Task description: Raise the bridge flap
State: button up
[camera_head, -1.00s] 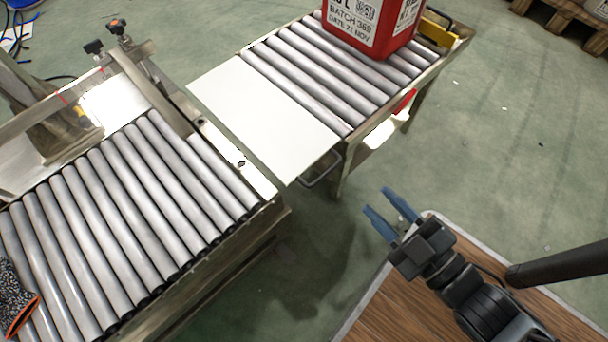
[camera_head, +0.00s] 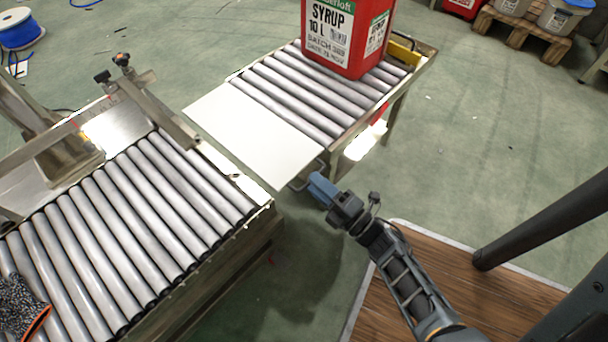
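The bridge flap (camera_head: 250,135) is a plain pale panel at the near left end of the right roller conveyor (camera_head: 300,88). A grey bar handle (camera_head: 303,181) shows at the flap's front right corner, partly hidden by my fingers. My gripper (camera_head: 321,187) has blue fingers, which overlap in this view at the handle. I cannot tell whether they are around it, touching it, or open.
A red syrup container (camera_head: 345,40) stands on the right conveyor behind the flap. A metal stop bar with knobs (camera_head: 123,60) rises at the left conveyor's far side. A patterned glove (camera_head: 20,310) lies on its rollers.

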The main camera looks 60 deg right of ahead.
jog(key=shift+x, duration=2.1)
jog(key=shift+r, duration=0.15)
grip_shut()
